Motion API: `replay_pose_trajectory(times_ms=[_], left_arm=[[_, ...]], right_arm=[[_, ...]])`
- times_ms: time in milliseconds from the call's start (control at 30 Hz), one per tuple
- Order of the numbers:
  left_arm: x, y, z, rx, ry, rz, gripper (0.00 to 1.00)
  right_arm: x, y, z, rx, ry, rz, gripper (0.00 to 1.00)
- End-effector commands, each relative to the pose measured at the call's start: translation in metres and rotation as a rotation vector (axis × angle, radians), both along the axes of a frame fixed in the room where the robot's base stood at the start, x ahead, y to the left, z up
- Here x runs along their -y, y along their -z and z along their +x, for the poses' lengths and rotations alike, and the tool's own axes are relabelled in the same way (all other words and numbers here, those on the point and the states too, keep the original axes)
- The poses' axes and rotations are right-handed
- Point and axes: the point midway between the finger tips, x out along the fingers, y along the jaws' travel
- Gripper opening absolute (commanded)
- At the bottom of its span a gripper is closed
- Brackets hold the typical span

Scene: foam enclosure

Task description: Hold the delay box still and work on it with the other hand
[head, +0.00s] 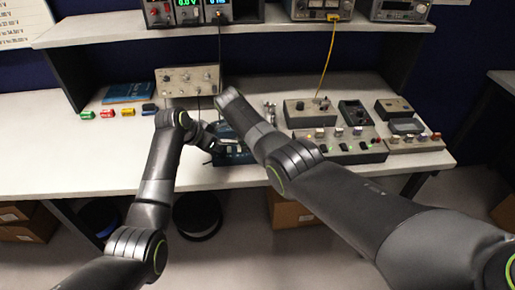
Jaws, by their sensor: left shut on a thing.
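A dark blue-green box (236,158), apparently the delay box, sits near the front edge of the bench between my two arms. My left gripper (217,147) reaches it from the left and is shut on it, at its left side. My right arm passes over the right side of the box and hides part of it. The end of the right arm rises above and behind the box, and its gripper fingers do not show. Details on the box top are too small to make out.
Grey boxes with knobs and small coloured parts, including a long control box (350,152), stand to the right. A beige instrument (188,81) stands behind. Small coloured blocks (106,113) lie at the left. The front left bench is clear.

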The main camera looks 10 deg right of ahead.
Motion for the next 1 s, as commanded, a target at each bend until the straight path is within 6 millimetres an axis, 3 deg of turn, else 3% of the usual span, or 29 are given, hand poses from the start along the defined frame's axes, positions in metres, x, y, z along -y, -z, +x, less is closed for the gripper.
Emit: replay_pose_trajectory(times_ms=[300, 600, 900, 933, 1000], left_arm=[[-0.0009, 0.0005, 0.0005, 0.000, 0.022, 0.003, 0.00], [-0.0022, -0.0001, 0.0036, -0.001, 0.273, 0.002, 0.00], [-0.0018, 0.0005, 0.0030, 0.000, 0.317, 0.000, 0.00], [-0.0018, 0.0005, 0.0030, 0.000, 0.317, 0.000, 0.16], [-0.0018, 0.0005, 0.0030, -0.001, 0.316, 0.000, 0.25]], right_arm=[[0.0000, -0.0003, 0.0001, 0.000, 0.000, -0.001, 0.19], [-0.0001, -0.0004, 0.0001, 0.000, 0.000, 0.000, 0.19], [-0.0002, -0.0003, 0.0000, 0.000, -0.001, 0.000, 0.19], [-0.0002, -0.0003, 0.0000, 0.000, -0.001, 0.000, 0.19], [-0.0002, -0.0003, 0.0000, 0.000, -0.001, 0.000, 0.19]])
